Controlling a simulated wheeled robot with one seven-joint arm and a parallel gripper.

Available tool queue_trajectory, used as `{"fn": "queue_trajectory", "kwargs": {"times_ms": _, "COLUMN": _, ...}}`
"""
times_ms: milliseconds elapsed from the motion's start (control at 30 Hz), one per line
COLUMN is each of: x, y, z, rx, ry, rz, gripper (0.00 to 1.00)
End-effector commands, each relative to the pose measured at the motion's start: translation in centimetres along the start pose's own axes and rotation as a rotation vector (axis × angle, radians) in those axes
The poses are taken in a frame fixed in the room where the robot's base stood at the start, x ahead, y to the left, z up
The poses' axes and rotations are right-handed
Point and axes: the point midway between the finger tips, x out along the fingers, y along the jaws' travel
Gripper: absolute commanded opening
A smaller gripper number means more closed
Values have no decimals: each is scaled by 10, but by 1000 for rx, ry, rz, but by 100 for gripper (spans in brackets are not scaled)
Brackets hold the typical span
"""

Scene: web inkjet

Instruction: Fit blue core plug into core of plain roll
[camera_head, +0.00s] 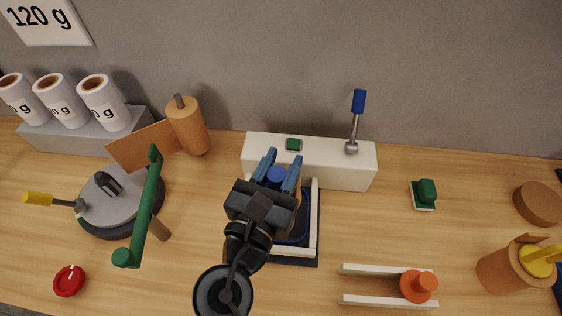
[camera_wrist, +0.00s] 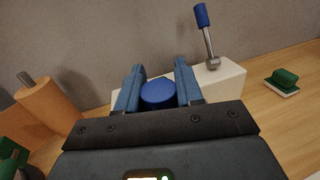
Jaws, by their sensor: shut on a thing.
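My gripper (camera_head: 278,168) is shut on the blue core plug (camera_head: 277,175); its blue fingers stand on either side of the plug. The plug's round blue top also shows between the fingers in the wrist view (camera_wrist: 158,95). It is held above a dark blue tray (camera_head: 296,232) with a white rim, in front of a white block. Three white rolls with open brown cores stand at the back left: a left roll (camera_head: 20,100), a middle roll (camera_head: 62,108) and a right roll (camera_head: 104,108). Each bears some lettering. I cannot tell which roll is the plain one.
The white block (camera_head: 345,168) carries a blue-handled lever (camera_head: 356,115). A brown roll on a spindle (camera_head: 188,128) and a green bar (camera_head: 146,215) stand left. An orange plug (camera_head: 418,287) sits between white rails. A brown cylinder with a yellow part (camera_head: 505,273) stands right.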

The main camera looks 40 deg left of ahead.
Motion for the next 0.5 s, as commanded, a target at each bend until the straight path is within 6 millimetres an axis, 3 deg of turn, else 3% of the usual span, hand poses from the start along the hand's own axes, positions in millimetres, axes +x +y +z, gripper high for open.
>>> {"fn": "queue_trajectory", "kwargs": {"times_ms": 500, "x": 0, "y": 0, "z": -12, "rx": 0, "ry": 0, "rz": 0, "gripper": 7}}
